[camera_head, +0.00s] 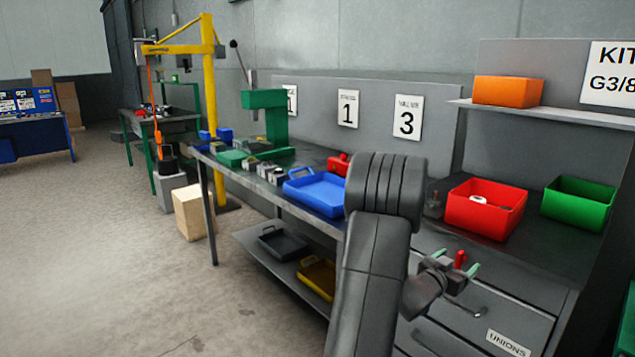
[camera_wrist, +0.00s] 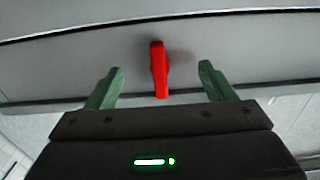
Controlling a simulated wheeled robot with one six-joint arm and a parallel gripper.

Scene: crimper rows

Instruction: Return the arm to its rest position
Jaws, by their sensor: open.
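My arm rises in front of the bench in the head view, bent over at the elbow, with the wrist low in front of the drawers. My gripper (camera_head: 456,263) has two green fingers spread apart. It also shows in the wrist view (camera_wrist: 161,68). A small red piece (camera_head: 460,258) shows between the fingers; in the wrist view the red piece (camera_wrist: 159,72) stands clear of both fingers against a grey surface. I cannot tell what it is fixed to or rests on. Part of the bench is hidden behind my arm.
The bench (camera_head: 560,250) holds a red bin (camera_head: 490,222), a green bin (camera_head: 578,215) and a blue tray (camera_head: 322,208). A green press (camera_head: 265,115) stands farther left. An orange bin (camera_head: 508,92) sits on the shelf. Drawers (camera_head: 510,315) are close behind my gripper. The floor at left is open.

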